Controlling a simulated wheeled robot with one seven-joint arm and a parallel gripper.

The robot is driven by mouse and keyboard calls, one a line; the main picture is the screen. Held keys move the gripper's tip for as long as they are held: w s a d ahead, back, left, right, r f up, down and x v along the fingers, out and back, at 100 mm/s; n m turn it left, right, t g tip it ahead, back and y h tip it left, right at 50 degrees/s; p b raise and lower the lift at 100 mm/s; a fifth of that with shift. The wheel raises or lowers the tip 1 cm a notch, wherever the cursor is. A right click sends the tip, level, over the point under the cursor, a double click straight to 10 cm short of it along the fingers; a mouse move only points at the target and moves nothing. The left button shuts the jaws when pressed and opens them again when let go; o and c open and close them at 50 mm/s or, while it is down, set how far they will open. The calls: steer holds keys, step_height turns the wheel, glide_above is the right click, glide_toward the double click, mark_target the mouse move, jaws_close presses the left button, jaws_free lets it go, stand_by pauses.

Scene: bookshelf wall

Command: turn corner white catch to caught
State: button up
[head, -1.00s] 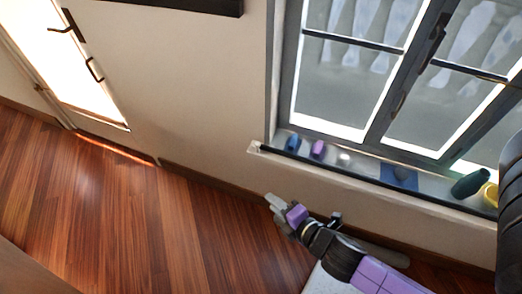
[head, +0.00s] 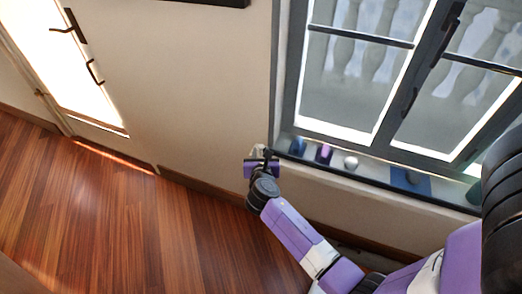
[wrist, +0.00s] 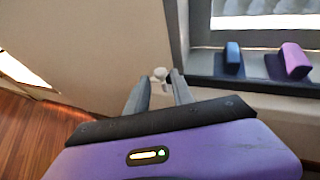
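The corner white catch (wrist: 160,73) is a small white knob at the left end of the window sill, against the pale wall. In the wrist view it shows between and just past the tips of my gripper (wrist: 161,80). The two grey fingers stand apart with a gap between them, and I cannot tell whether either one touches the catch. In the head view my gripper (head: 259,153) is at the sill's left corner and mostly hides the catch. The angle the catch is turned to is too small to read.
On the sill (wrist: 262,85) stand a blue block (wrist: 233,57) and a purple block (wrist: 295,60). A white ball (head: 351,163) and a blue square (head: 410,181) lie farther right. The barred window (head: 370,75) rises behind. The wooden floor at left is clear.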

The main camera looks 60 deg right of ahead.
mark_target(261, 146)
steer(key=shift+x, duration=1.8)
jaws_close()
